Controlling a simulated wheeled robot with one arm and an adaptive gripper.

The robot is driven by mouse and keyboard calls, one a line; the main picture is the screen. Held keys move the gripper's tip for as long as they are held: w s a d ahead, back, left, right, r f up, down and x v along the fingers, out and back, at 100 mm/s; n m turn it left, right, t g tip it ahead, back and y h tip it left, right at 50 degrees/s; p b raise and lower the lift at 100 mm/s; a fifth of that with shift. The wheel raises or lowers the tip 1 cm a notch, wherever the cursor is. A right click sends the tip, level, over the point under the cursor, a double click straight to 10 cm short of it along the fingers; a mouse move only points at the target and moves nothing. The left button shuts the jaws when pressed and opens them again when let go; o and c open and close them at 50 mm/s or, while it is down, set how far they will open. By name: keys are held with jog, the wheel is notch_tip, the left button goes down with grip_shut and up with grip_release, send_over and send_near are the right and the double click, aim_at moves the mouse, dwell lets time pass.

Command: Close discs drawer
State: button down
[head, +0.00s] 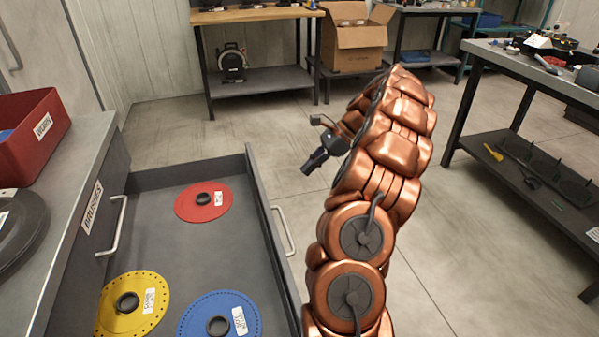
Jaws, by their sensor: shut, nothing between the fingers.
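The discs drawer (150,215) stands pulled out from the cabinet on the left. A red disc (187,208), a yellow disc (107,302) and a blue disc (250,325) lie flat inside it. Its front panel (262,215) is on the right side, with a pale handle (284,232) on the outer face. My gripper (309,168) is a small dark shape at the end of my copper arm. It looks shut and empty, above and beyond the drawer's front, apart from the handle. My arm hides part of the area right of the drawer.
A grey worktop (85,145) with a red bin (38,135) sits above the drawer. The cabinet face has another handle (117,226). A workbench (520,65) stands at right, and a table (255,14) at the back. The floor (430,225) between is clear.

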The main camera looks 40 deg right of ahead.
jog(key=x, duration=0.3)
jog(key=a+r+x, duration=0.1)
jog(key=x, duration=0.3)
jog(key=b+x, duration=0.1)
jog(key=x, duration=0.2)
jog(key=shift+w+a, duration=0.3)
jog(key=shift+a, duration=0.05)
jog(key=shift+w+a, duration=0.3)
jog(key=shift+a, duration=0.3)
